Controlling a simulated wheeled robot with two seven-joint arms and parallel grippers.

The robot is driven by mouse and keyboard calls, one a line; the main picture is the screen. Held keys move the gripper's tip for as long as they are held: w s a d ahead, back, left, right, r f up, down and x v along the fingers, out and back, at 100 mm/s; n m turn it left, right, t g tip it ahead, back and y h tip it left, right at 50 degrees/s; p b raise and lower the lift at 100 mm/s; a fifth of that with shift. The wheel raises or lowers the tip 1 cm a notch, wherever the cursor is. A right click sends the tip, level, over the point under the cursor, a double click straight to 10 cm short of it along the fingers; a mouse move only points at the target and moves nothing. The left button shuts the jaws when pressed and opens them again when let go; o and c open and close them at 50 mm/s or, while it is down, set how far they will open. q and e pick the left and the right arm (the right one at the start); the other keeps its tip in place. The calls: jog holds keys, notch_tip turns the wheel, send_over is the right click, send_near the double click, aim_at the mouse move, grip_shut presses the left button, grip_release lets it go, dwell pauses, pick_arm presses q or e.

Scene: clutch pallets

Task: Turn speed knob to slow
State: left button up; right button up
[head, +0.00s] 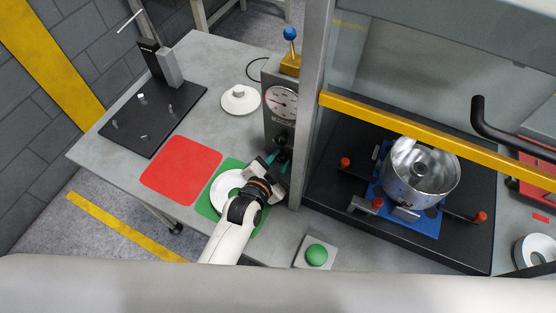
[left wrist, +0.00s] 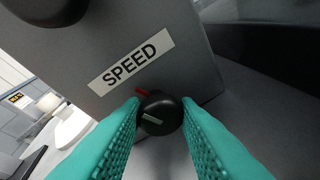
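The black speed knob (left wrist: 160,114) sits below the SPEED label (left wrist: 131,62) on a grey panel. A pale pointer line on its face points toward the lower left, and a red mark (left wrist: 143,92) is at the knob's upper left. The knob's front is on the grey control column (head: 281,100) in the head view, where my arm and gripper hide it. My left gripper (head: 280,158) has its teal fingers, also in the left wrist view (left wrist: 161,108), on both sides of the knob, seemingly touching it. My right gripper is not in view.
A green pad (head: 207,207) with a white ring lies under my left arm, beside a red pad (head: 181,170). A green button box (head: 316,254) is at the front. A yellow-edged machine frame (head: 350,105) with a metal clutch part (head: 421,178) stands to the right.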

pick_arm(q)
jog(key=shift+a+r+n+h+p, duration=0.1)
jog(key=shift+n+h+p, duration=0.2)
jog(key=shift+n+p, duration=0.3)
jog(key=shift+w+a+n+g+h, duration=0.1)
jog(key=shift+n+g+h, duration=0.3)
jog(key=shift+n, duration=0.5)
jog(key=shift+n+h+b, duration=0.35)
jog(key=shift+n+h, duration=0.15)
jog(key=shift+n, duration=0.1)
jog(key=o, duration=1)
